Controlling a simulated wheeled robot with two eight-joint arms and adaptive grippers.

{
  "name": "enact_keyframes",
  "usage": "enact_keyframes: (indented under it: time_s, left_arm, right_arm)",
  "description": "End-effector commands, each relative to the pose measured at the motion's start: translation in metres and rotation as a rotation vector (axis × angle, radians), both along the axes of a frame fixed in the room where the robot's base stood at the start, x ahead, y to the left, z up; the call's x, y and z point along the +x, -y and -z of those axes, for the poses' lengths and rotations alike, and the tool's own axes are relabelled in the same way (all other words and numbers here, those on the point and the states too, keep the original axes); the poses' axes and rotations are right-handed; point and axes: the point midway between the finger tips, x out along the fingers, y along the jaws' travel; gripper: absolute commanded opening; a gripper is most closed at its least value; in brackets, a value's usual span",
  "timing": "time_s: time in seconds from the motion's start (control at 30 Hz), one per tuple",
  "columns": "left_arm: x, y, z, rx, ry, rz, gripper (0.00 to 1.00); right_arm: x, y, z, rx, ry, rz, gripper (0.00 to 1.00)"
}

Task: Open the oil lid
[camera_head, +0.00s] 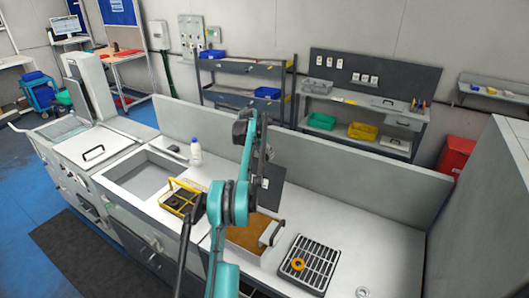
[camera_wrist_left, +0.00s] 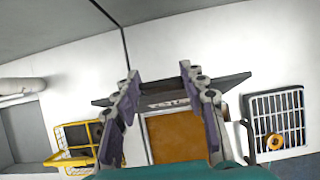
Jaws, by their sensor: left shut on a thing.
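The oil lid is a dark grey panel (camera_head: 271,190), raised and steeply tilted above the fryer in the head view. In the wrist view the lid (camera_wrist_left: 166,98) shows nearly edge-on across my fingers, with a small label on it. My left gripper (camera_wrist_left: 160,80) is shut on the lid; the exact contact at its handle is hard to make out. In the head view my teal arm hides the gripper and the lid's left side. Brown oil (camera_head: 252,233) shows uncovered in the fryer below, and the oil (camera_wrist_left: 176,138) also shows in the wrist view.
A yellow wire basket (camera_head: 183,197) stands left of the fryer, near a sink (camera_head: 140,178). A white bottle (camera_head: 196,150) stands behind. A grille tray (camera_head: 312,262) with an orange ring (camera_head: 298,264) lies right of the oil. The counter further right is mostly clear.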

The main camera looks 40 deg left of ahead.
Motion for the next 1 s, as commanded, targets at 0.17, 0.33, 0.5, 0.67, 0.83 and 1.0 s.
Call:
enact_keyframes:
  time_s: [0.17,0.33,0.5,0.67,0.83,1.0]
  left_arm:
    - [0.004,0.001,0.002,0.003,0.008,0.003,0.0]
    - [0.003,0.001,0.002,0.003,0.006,0.003,0.64]
    - [0.002,0.001,0.001,0.002,0.005,0.002,0.64]
    - [-0.001,0.001,-0.005,0.002,0.004,0.002,0.64]
    - [-0.014,0.004,-0.031,0.001,0.004,0.001,0.64]
    - [-0.03,0.009,-0.065,0.001,0.003,0.001,0.64]
  right_arm:
    - [0.0,0.0,0.001,0.0,0.0,0.0,0.4]
    - [0.0,0.0,0.0,0.0,0.0,0.0,0.4]
    - [0.0,0.0,0.0,0.0,0.0,0.0,0.4]
    - [0.0,0.0,0.0,0.0,0.0,0.0,0.4]
    - [0.0,0.0,0.0,0.0,0.0,0.0,0.4]
    - [0.0,0.0,0.0,0.0,0.0,0.0,0.4]
